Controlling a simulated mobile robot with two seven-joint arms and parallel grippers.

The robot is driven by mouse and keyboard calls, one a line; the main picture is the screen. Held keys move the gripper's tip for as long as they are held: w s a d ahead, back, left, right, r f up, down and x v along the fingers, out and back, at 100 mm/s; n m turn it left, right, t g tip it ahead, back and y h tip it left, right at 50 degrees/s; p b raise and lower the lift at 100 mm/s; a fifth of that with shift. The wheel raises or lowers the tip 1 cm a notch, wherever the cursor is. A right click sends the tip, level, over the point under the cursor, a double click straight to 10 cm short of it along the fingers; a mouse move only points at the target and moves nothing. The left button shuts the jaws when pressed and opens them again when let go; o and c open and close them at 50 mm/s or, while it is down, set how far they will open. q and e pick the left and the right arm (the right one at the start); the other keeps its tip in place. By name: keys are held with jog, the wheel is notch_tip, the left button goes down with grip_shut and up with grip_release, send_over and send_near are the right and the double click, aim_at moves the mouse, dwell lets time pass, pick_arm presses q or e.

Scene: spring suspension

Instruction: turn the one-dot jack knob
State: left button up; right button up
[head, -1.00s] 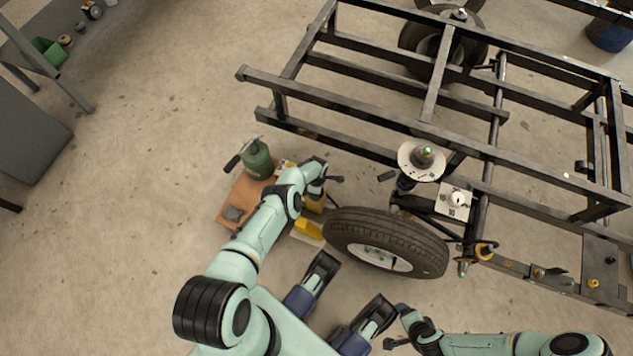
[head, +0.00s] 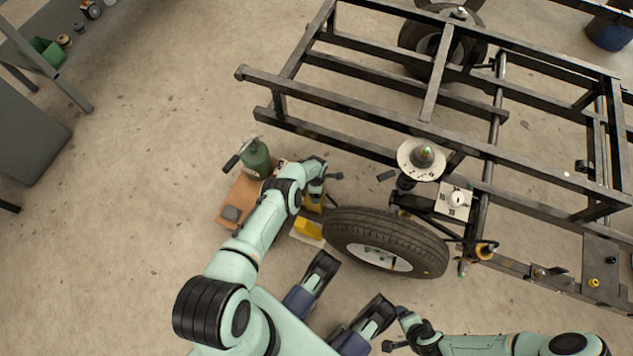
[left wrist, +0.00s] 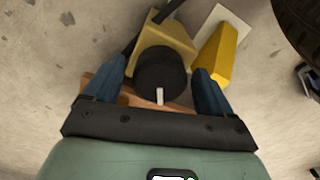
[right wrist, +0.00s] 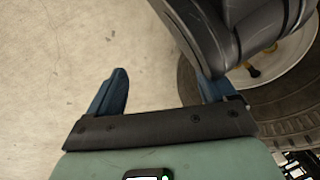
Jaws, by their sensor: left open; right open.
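The jack knob is a round black knob (left wrist: 160,72) with a white bar mark, on a yellow jack body (left wrist: 166,40). No dot can be made out on it. In the left wrist view my left gripper (left wrist: 158,84) is open, with one blue finger on each side of the knob. Contact cannot be told. In the head view my left gripper (head: 327,181) is over the yellow jack (head: 312,203), just left of the tyre, and mostly hides the knob. My right gripper (right wrist: 163,84) is open and empty, below the tyre in the head view (head: 391,328).
A second yellow block (head: 308,229) on a pale plate stands near the tyre (head: 385,238). The black frame (head: 350,106) fills the right.

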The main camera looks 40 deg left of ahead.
pick_arm(q)
notch_tip(320, 180, up, 3)
jog(key=shift+p, duration=0.9)
pick_arm(e)
jog(key=w+r+t, duration=0.1)
jog(key=w+r, duration=0.2)
jog(key=r, duration=0.1)
pick_arm(q)
notch_tip(320, 180, up, 2)
jog(key=shift+w+r+p, duration=0.1)
jog(key=shift+r+p, duration=0.1)
jog(key=shift+p, duration=0.5)
notch_tip(320, 180, up, 8)
jog(key=p, duration=0.3)
jog(key=shift+p, duration=0.35)
pick_arm(e)
jog(key=s+a+r+g+y, duration=0.1)
jog(key=s+a+r+g, duration=0.1)
jog(key=s+a+r, duration=0.2)
jog(key=s+r, duration=0.1)
jog(key=s, duration=0.2)
jog(key=shift+s+a+r+n, duration=0.15)
jog(key=shift+s+a+n, duration=0.1)
jog(key=shift+a+n, duration=0.15)
pick_arm(q)
jog(key=shift+d, duration=0.1)
